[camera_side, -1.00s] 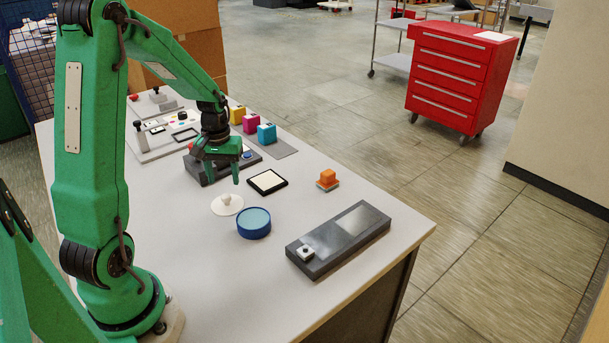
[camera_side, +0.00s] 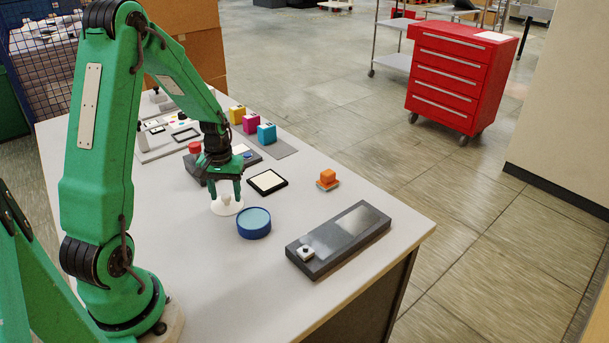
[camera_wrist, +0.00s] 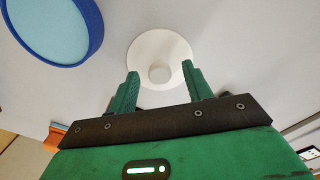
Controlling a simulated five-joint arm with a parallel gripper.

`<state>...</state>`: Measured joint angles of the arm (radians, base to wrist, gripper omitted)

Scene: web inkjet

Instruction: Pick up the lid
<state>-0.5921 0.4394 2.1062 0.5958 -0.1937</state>
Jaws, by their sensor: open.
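The lid (camera_side: 228,208) is a flat white disc with a small round knob, lying on the grey table. It also shows in the wrist view (camera_wrist: 172,45), with its knob (camera_wrist: 159,72) between the fingertips as pictured. My gripper (camera_side: 226,192) is open and points down over the lid, its two fingers on either side of the knob. In the wrist view my gripper (camera_wrist: 161,76) shows a gap between each finger and the knob. Whether the fingertips touch the disc I cannot tell.
A blue round container with a light blue inside (camera_side: 254,223) stands just right of the lid. A black-framed white pad (camera_side: 267,182) lies behind. Coloured cubes (camera_side: 266,133) stand at the back.

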